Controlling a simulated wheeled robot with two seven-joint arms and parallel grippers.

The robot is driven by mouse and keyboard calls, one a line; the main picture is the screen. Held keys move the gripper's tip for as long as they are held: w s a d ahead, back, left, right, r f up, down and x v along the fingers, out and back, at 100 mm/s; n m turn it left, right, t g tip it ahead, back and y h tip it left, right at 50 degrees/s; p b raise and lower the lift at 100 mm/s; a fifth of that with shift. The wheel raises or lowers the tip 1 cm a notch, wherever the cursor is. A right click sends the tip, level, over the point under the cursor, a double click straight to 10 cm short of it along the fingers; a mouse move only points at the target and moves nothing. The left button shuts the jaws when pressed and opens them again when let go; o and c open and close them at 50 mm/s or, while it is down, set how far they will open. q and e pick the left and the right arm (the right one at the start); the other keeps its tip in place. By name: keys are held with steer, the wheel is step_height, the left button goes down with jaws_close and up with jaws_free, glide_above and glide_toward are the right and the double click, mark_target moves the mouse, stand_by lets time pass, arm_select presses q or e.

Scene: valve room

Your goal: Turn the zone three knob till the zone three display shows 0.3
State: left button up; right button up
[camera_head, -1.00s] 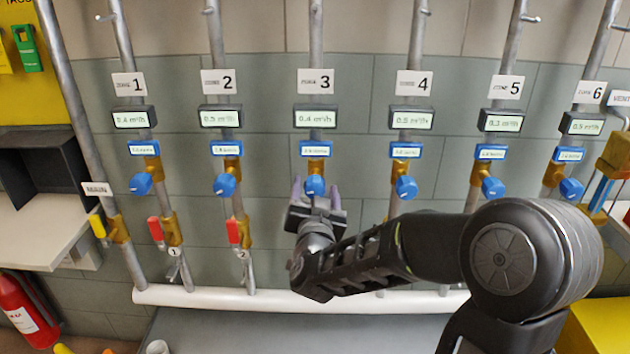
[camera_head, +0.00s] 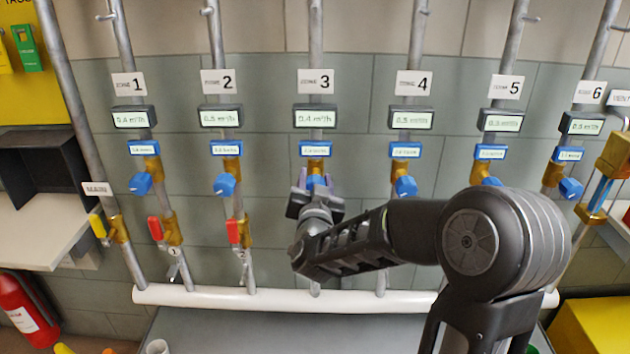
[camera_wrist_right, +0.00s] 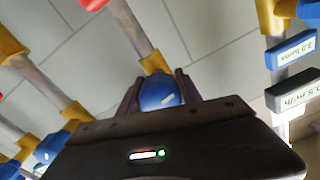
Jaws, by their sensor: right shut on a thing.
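The zone three knob is blue and sits on a brass fitting on the third pipe; it shows in the right wrist view (camera_wrist_right: 160,92). In the head view my right gripper (camera_head: 316,186) mostly covers it. My right gripper's two fingers (camera_wrist_right: 160,94) are shut on the knob, one on each side. The zone three display (camera_head: 315,117) is above it, under the sign with 3, and appears to read 0.4 m³/h. A small blue-framed label display (camera_head: 316,149) sits between them; its text is too small to read. My left gripper is not in view.
Matching blue knobs of zone two (camera_head: 225,185) and zone four (camera_head: 405,187) stand on either side. Red lever valves (camera_head: 234,231) are lower left. A white horizontal pipe (camera_head: 220,297) runs along the bottom of the wall.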

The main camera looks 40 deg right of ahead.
steer(key=c, duration=0.6)
steer(key=m+b, duration=0.2)
steer(key=b, duration=0.1)
steer(key=m+b, duration=0.1)
steer(key=b, duration=0.1)
steer(key=shift+f+m+b, duration=0.3)
steer(key=shift+m+b, duration=0.1)
steer(key=shift+r, duration=0.15)
steer(key=shift+r+m, duration=0.15)
steer(key=shift+m, duration=0.15)
steer(key=o, duration=1.3)
steer(key=shift+o, duration=0.2)
steer(key=v, duration=0.7)
steer(key=shift+s+a, duration=0.25)
steer(key=shift+s, duration=0.05)
